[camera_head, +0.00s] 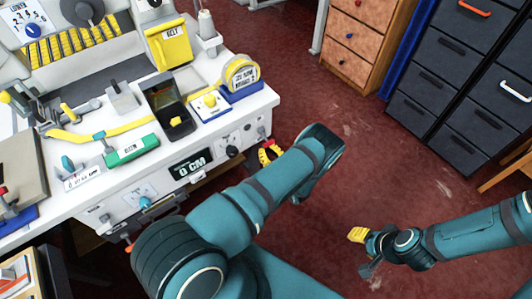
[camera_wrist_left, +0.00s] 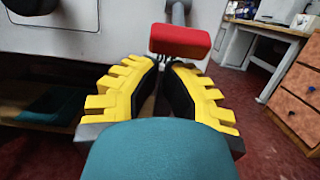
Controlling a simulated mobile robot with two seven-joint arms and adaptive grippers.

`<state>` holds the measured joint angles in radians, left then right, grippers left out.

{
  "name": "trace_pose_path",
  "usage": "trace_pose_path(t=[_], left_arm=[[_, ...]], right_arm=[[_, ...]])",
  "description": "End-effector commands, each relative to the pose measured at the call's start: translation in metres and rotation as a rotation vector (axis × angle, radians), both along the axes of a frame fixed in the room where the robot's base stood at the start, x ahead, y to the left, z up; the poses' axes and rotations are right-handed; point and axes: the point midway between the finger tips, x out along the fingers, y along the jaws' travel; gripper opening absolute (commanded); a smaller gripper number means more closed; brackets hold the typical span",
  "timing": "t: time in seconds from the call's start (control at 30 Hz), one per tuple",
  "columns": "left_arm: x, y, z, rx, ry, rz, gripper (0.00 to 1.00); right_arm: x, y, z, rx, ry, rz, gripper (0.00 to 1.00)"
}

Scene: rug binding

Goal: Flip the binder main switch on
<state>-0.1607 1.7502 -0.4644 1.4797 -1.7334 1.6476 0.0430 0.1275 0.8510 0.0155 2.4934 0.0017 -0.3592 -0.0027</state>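The binder bench (camera_head: 90,210) stands on the left in the head view, with a white front panel. A red block-shaped handle (camera_wrist_left: 180,41) on a grey stem shows in the left wrist view, just beyond my left fingertips. In the head view a bit of red shows beside my left gripper (camera_head: 268,152) at the bench's right front corner. My right gripper (camera_head: 364,252) is over the floor, away from the bench.
The front panel carries a black knob (camera_head: 232,152) and a "0 CM" display (camera_head: 191,164). A yellow tape roll (camera_head: 241,73) and a green block (camera_head: 131,150) are on top. A wooden drawer unit (camera_head: 357,38) and dark cabinets (camera_head: 455,90) stand behind. The red floor between is clear.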

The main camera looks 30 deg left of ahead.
Motion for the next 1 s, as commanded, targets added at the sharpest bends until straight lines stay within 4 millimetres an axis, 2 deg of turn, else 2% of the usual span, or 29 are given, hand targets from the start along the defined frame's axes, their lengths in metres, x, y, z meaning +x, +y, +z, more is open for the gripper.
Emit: trace_pose_path(t=[0.47, 1.0], left_arm=[[-0.001, -0.002, 0.004, -0.002, 0.001, 0.0, 0.0], [-0.003, -0.007, 0.009, -0.084, 0.035, 0.0, 0.0]], right_arm=[[0.0, 0.0, 0.0, 0.0, 0.0, 0.0, 0.47], [-0.003, 0.0, 0.013, 0.001, 0.006, 0.001, 0.47]])
